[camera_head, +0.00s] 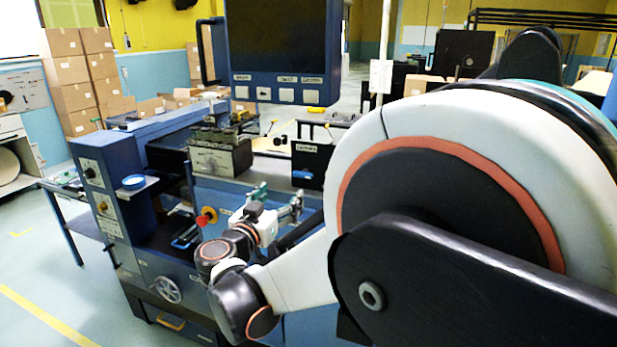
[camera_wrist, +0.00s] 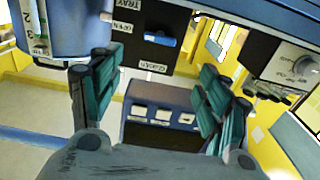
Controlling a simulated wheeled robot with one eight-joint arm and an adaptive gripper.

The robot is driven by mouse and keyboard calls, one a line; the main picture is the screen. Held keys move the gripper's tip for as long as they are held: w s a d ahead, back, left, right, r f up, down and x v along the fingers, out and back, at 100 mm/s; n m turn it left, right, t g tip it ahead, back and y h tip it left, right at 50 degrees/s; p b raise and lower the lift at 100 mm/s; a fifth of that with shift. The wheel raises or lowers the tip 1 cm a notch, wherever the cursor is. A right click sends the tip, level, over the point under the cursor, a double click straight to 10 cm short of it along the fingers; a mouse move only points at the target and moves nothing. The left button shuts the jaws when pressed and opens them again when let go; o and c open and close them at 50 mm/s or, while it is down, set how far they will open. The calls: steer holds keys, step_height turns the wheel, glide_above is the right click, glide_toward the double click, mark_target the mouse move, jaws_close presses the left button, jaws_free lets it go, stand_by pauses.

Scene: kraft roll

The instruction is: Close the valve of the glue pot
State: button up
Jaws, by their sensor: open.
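My gripper (camera_head: 278,198) is open and empty in front of the machine. In the wrist view its teal fingers (camera_wrist: 157,78) stand wide apart with nothing between them. A blue cylinder with a numbered white scale (camera_wrist: 65,25) shows at the top left of the wrist view, beyond the left finger; it may be the glue pot, but I cannot tell. A blue handle (camera_wrist: 160,39) sits on a black labelled box, apart from the fingers; this handle also shows in the head view (camera_head: 303,175). I cannot make out which part is the glue pot's valve.
A screen with several buttons (camera_head: 272,50) hangs above the machine. A red knob (camera_head: 206,216) and a handwheel (camera_head: 166,289) are on the machine's front. A panel with a round dial (camera_wrist: 303,64) is at the right in the wrist view. Stacked boxes (camera_head: 78,75) stand at the back left.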

steer(key=b+x, duration=0.1)
steer(key=x, duration=1.2)
steer(key=shift+w, duration=0.3)
steer(key=shift+f, duration=0.1)
steer(key=c, duration=1.1)
